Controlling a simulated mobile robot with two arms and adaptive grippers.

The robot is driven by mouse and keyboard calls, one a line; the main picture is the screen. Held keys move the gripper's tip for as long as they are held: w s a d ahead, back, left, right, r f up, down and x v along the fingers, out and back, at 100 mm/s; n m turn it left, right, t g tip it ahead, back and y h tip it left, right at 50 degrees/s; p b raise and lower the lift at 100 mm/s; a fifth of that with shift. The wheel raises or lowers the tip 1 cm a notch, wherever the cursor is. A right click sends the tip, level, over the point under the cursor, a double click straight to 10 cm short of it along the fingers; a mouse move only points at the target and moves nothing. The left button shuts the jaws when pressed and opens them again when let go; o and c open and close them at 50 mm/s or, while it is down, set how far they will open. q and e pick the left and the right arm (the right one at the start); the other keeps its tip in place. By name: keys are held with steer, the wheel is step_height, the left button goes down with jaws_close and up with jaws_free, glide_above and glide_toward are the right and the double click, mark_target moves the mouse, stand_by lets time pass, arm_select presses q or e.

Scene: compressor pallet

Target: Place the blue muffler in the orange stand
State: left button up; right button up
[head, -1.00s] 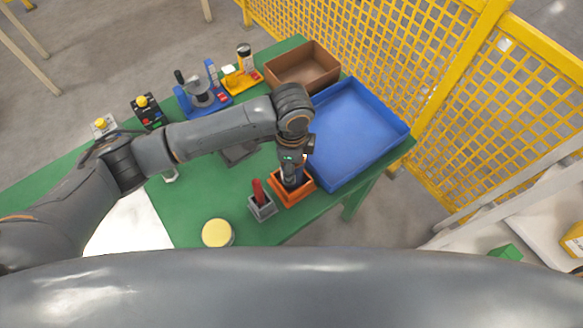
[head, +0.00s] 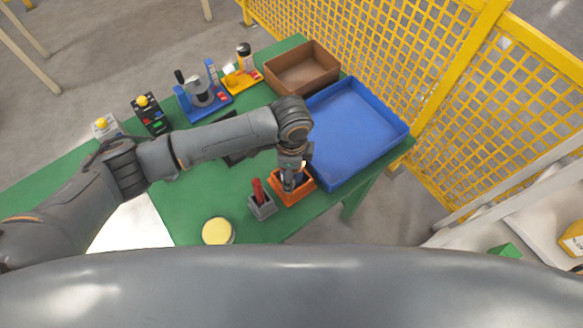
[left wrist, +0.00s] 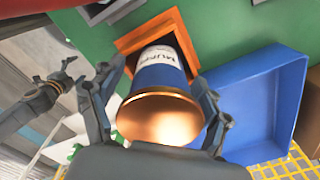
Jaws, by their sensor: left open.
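The blue muffler (left wrist: 152,82), with a white label band and a copper-coloured flared end, sits in the square orange stand (left wrist: 128,42). The copper end faces the left wrist camera. The orange stand also shows in the head view (head: 301,198), at the table's front edge. My left gripper (head: 289,184) is over the stand. In the left wrist view its two fingers are apart, one on each side of the muffler, and open. A grey arm part at the left of the left wrist view seems to be my right arm; its jaws are unclear.
A blue tray (head: 352,168) stands right of the orange stand, with a brown bin (head: 303,88) behind it. A small grey stand with a red part (head: 261,201) is close on the left. A yellow round lid (head: 217,232) lies nearer. A yellow mesh fence (head: 440,100) borders the table.

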arm_select(q)
steer(key=shift+r, duration=0.55)
step_height(320, 180, up, 10)
steer(key=shift+r+b, duration=0.25)
steer(key=shift+b, duration=0.8)
steer(key=shift+r, duration=0.35)
